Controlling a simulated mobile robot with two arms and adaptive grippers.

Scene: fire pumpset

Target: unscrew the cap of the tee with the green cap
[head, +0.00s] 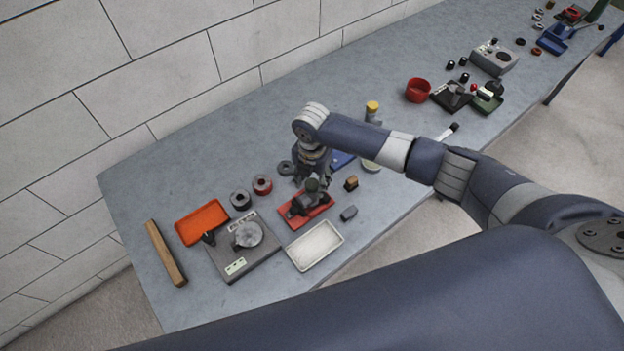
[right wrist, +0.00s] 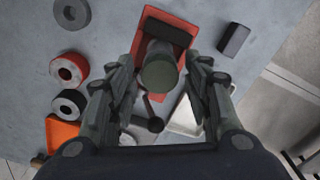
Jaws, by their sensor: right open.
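The tee with the green cap (head: 312,185) stands on a red base (head: 321,211) on the bench. In the right wrist view the round, dull green cap (right wrist: 159,73) faces the camera, with a dark side arm below it and the red base (right wrist: 180,32) behind. My right gripper (head: 311,179) points down from above at the tee. In the right wrist view its open fingers (right wrist: 164,68) stand on either side of the cap, with gaps visible; whether they are level with it is unclear. My left gripper is out of view.
Further left are an orange tray (head: 201,222), a grey plate device (head: 243,254) and a wooden bar (head: 166,253).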

